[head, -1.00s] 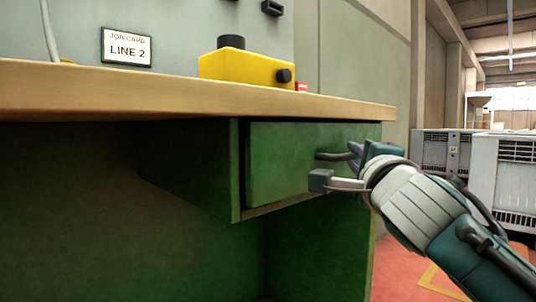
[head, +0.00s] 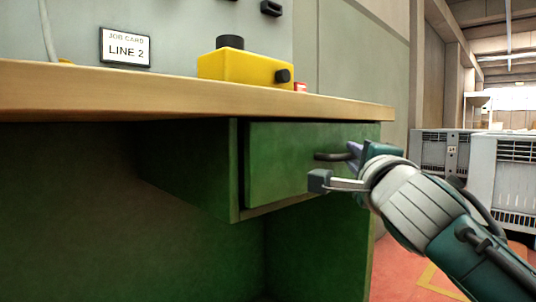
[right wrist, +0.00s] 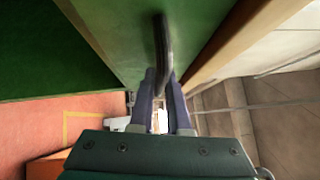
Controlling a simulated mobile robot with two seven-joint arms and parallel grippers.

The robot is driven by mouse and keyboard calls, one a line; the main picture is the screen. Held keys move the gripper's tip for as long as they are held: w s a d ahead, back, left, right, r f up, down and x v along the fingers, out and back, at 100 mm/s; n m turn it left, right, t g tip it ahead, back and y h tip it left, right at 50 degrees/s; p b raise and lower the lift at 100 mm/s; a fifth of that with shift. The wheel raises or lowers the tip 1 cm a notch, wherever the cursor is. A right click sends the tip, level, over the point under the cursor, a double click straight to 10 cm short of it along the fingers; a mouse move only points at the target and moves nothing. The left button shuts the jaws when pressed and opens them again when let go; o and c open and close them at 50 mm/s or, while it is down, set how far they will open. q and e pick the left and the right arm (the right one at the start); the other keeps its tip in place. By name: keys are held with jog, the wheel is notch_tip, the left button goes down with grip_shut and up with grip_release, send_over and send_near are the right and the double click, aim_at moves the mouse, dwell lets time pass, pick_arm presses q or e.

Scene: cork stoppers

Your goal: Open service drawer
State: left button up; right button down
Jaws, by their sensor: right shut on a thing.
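The green service drawer (head: 285,170) hangs under the right end of the wooden worktop. Its front looks close to its frame, with a dark gap along the top edge. The dark bar handle (head: 328,156) is on the right part of the front. My right gripper (head: 354,152) reaches in from the right and is shut on the handle. In the right wrist view, the two purplish fingers of the right gripper (right wrist: 162,98) close on the near end of the handle (right wrist: 162,45). The drawer's inside is hidden. My left gripper is not in view.
The worktop (head: 150,90) overhangs the drawer. A yellow box with a black button (head: 240,68) and a job card (head: 126,47) are above it. Grey crates (head: 500,180) stand at the right. Red floor lies in front of them.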

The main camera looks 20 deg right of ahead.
jog(key=s+d+p, duration=0.4)
jog(key=s, duration=0.7)
jog(key=s+d+p, duration=0.5)
jog(key=s, duration=0.6)
jog(key=shift+r, duration=0.1)
jog(key=c, duration=0.9)
grip_release()
